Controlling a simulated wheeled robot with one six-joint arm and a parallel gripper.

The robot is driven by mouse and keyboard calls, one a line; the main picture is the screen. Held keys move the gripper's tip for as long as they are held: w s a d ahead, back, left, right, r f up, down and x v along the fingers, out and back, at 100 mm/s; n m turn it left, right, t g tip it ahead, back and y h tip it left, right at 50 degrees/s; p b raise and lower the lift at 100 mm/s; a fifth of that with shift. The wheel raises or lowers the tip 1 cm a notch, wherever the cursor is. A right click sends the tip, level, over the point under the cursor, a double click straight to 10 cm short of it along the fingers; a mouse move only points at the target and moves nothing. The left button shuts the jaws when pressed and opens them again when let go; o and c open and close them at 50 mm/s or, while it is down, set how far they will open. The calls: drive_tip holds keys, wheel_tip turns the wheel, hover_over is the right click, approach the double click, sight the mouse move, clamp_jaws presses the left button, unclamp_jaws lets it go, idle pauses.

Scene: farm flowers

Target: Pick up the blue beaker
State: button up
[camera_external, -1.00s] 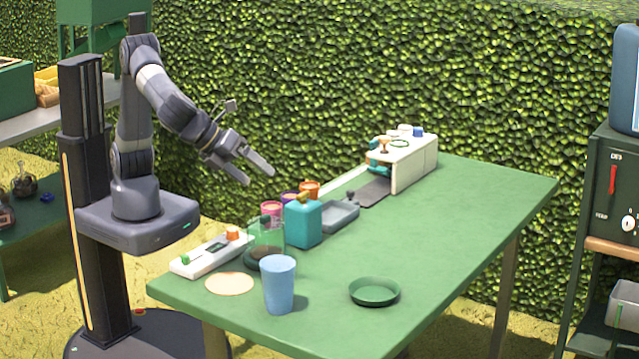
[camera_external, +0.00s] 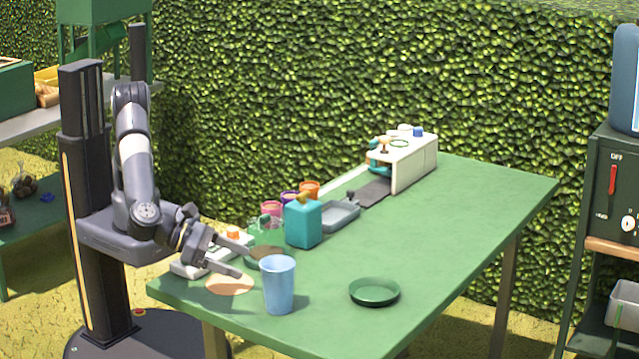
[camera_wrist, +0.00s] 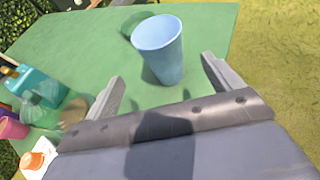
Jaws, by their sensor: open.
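The blue beaker (camera_external: 279,286) stands upright near the front left corner of the green table. In the wrist view the beaker (camera_wrist: 161,54) is ahead of my gripper (camera_wrist: 160,78), roughly between the lines of its two fingers. My gripper (camera_external: 240,257) is open and empty, low over the table's left end. It is just left of the beaker in the outside view, and the fingers point toward it. The fingers do not enclose the beaker.
A glass jar (camera_external: 265,238) stands close behind the beaker, by one finger. A tan disc (camera_external: 229,284) lies under the gripper. A green dish (camera_external: 374,292) sits to the right. A teal container (camera_external: 303,223) stands behind. The table's middle is clear.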

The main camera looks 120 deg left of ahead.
approach(292, 288)
drive_tip(key=shift+w+a+f, duration=0.15)
drive_tip(key=shift+w+a, duration=0.05)
drive_tip(key=shift+a, duration=0.35)
drive_tip(key=shift+w+a+f, duration=0.15)
drive_tip(key=shift+a, duration=0.45)
drive_tip(key=x, duration=0.5)
drive_tip(key=shift+d+f, duration=0.2)
drive_tip(key=shift+f, duration=0.2)
drive_tip(key=c, duration=1.1)
